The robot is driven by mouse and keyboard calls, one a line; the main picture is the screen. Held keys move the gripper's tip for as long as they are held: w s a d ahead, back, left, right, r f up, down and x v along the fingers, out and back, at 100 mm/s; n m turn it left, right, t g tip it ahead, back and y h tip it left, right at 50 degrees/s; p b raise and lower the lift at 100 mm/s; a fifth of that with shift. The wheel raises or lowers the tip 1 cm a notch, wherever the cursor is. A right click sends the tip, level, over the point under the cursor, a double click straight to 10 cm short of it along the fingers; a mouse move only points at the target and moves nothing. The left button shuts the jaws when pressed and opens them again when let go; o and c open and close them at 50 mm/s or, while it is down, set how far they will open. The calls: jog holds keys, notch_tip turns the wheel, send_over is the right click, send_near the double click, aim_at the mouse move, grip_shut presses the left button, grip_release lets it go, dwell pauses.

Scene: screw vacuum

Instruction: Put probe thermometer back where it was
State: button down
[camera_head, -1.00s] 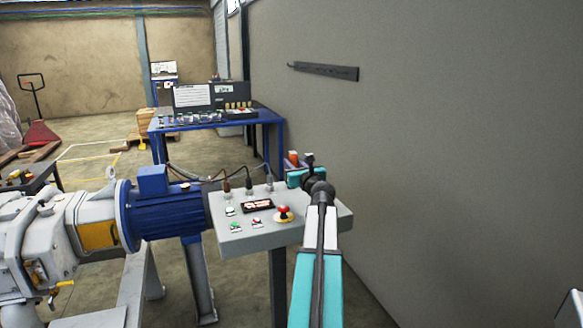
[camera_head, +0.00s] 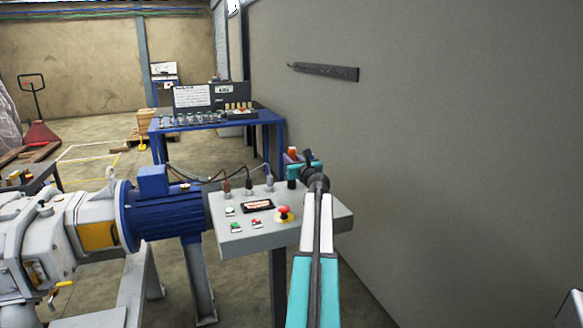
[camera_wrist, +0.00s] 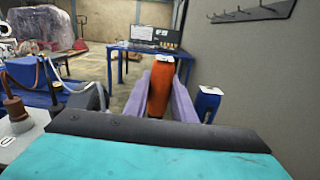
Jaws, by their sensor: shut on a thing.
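An orange object with a pale top (camera_wrist: 161,88), likely the probe thermometer, stands between the purple fingers of my gripper (camera_wrist: 160,98) in the wrist view. My gripper is shut on it. Its lower part is hidden by my gripper's body. In the head view, the orange object (camera_head: 293,152) shows as a small patch behind the back right of the grey control box (camera_head: 262,233). My gripper (camera_head: 290,158) is there, mostly hidden by my arm. I cannot make out a probe tip or display.
A blue object with a pale top (camera_wrist: 207,103) is just right of my gripper in the wrist view. The grey wall (camera_head: 450,150) is close on the right, with a dark hook rail (camera_head: 325,71). A blue table (camera_head: 262,118) stands behind. A blue motor (camera_head: 165,212) is left.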

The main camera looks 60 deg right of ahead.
jog(key=shift+d, duration=0.15)
jog(key=shift+w+d, duration=0.15)
jog(key=shift+w, duration=0.05)
jog(key=shift+w+d+f, duration=0.1)
jog(key=shift+f, duration=0.25)
jog(key=shift+f+b, duration=0.3)
jog(key=shift+f, duration=1.1)
jog(key=shift+f, duration=0.2)
jog(key=c, duration=1.5)
grip_release()
jog(key=shift+r, duration=0.2)
